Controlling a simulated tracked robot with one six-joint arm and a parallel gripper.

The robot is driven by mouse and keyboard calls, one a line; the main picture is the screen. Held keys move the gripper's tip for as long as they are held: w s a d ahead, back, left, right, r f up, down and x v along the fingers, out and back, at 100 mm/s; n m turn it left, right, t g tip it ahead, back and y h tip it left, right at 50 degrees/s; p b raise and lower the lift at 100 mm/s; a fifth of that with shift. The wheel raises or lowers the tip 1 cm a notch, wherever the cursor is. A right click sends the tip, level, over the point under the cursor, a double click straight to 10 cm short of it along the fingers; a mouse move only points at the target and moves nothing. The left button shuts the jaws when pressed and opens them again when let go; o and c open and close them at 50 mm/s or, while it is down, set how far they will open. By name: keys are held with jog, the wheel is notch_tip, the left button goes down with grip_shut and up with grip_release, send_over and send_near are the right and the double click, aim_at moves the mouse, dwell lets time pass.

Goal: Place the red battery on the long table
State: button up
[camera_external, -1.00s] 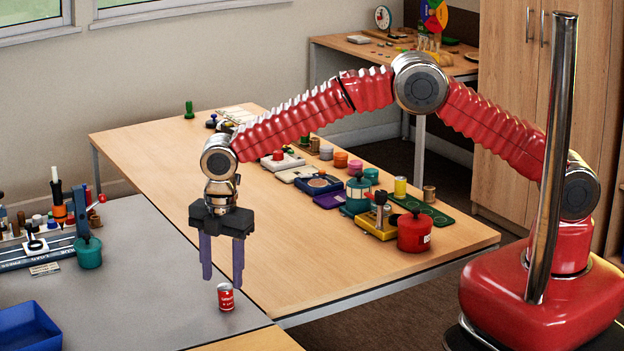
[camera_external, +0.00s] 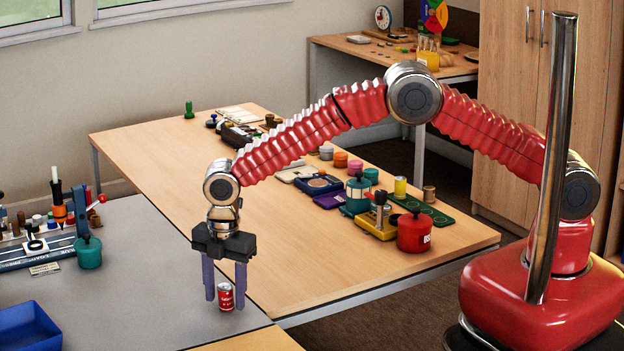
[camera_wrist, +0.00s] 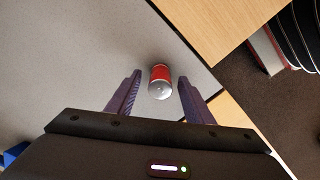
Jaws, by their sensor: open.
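The red battery (camera_external: 226,296), a small red cylinder with a silvery top, stands upright on the grey table near its right edge. In the wrist view the red battery (camera_wrist: 160,80) sits between the two fingers, with a gap on each side. My gripper (camera_external: 225,302) is open and lowered around it, fingers pointing down; in the wrist view my gripper (camera_wrist: 158,84) shows both purple fingers apart. The long table (camera_external: 290,285) is the wooden one just right of the grey table.
A red pot (camera_external: 414,232), a yellow device (camera_external: 376,222) and several other items line the long table's right side. A blue tray (camera_external: 28,328) and a teal pot (camera_external: 89,252) are on the grey table (camera_external: 150,290). The long table's near left part is clear.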

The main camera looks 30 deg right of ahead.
aim_at(224, 285)
jog(key=shift+c, duration=0.4)
grip_shut()
jog(key=shift+r, duration=0.15)
notch_tip(224, 285, up, 10)
jog(key=shift+f, duration=0.1)
dwell(0.5)
dwell(0.8)
